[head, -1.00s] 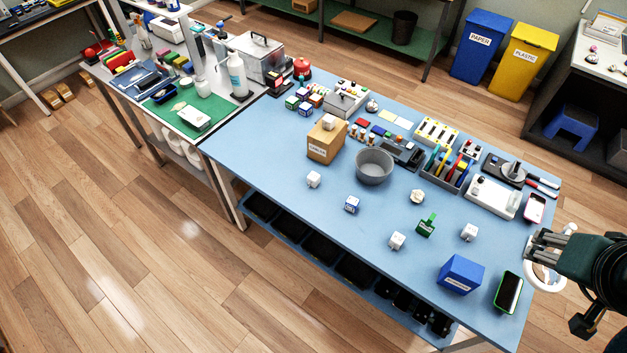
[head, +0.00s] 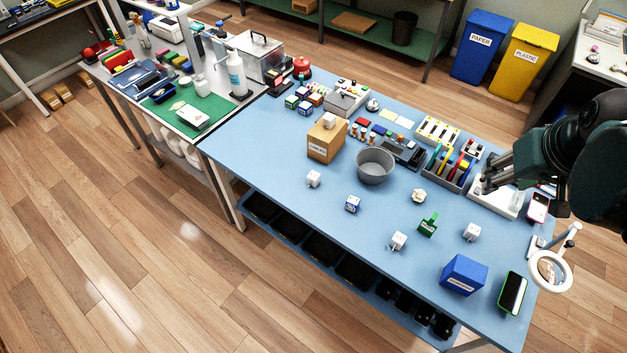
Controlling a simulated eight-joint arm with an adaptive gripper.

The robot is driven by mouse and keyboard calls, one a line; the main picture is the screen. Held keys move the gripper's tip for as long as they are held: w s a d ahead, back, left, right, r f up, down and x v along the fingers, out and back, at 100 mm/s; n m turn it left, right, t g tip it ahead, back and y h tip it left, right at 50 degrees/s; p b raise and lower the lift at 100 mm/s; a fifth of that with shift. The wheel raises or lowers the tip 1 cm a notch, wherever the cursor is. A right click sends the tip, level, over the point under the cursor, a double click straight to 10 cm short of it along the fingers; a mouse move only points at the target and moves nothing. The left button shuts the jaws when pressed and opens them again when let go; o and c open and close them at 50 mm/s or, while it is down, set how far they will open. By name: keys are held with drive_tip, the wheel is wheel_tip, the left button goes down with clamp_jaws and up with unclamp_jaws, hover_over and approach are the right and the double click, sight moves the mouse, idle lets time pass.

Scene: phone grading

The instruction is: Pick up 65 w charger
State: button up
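Several small charger-like blocks lie apart on the blue table (head: 290,215). White ones are at left (head: 313,179), front middle (head: 398,241) and right (head: 471,232), and a rounder off-white one (head: 418,195) lies behind. A blue-and-white block (head: 352,204) and a green block (head: 428,224) lie among them. Their labels are too small to read, so I cannot tell which is the 65 W charger. My gripper (head: 485,186) is over the table's right part, above the white device, clear of the blocks. Its finger opening is too small to judge.
A grey round bin (head: 375,165) and a cardboard box (head: 326,142) stand behind the blocks. A blue box (head: 464,275), a green-edged phone (head: 512,293) and a ring magnifier (head: 550,270) are at front right. A tool holder (head: 447,172) stands near my gripper. Bare table surrounds the blocks.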

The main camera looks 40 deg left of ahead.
drive_tip(key=w+a+f+n+g+b, duration=0.1)
drive_tip(key=w+a+f+n, duration=0.15)
drive_tip(key=a, duration=0.45)
drive_tip(key=w+a+f+n+g, duration=0.1)
drive_tip(key=w+a+f, duration=0.1)
drive_tip(key=w+a, duration=0.35)
drive_tip(key=n+g+h+b, duration=0.1)
drive_tip(key=n+g+b, duration=0.25)
drive_tip(key=n, duration=0.55)
hover_over(313, 175)
drive_tip(key=shift+t, duration=0.35)
drive_tip(key=f, duration=2.8)
drive_tip(key=shift+w, duration=0.25)
drive_tip(key=shift+s+a+f, duration=0.15)
drive_tip(key=shift+f, duration=0.1)
drive_tip(key=shift+f+b, duration=0.1)
drive_tip(key=shift+b, duration=0.2)
drive_tip(key=shift+f, duration=1.15)
drive_tip(key=shift+f, duration=0.15)
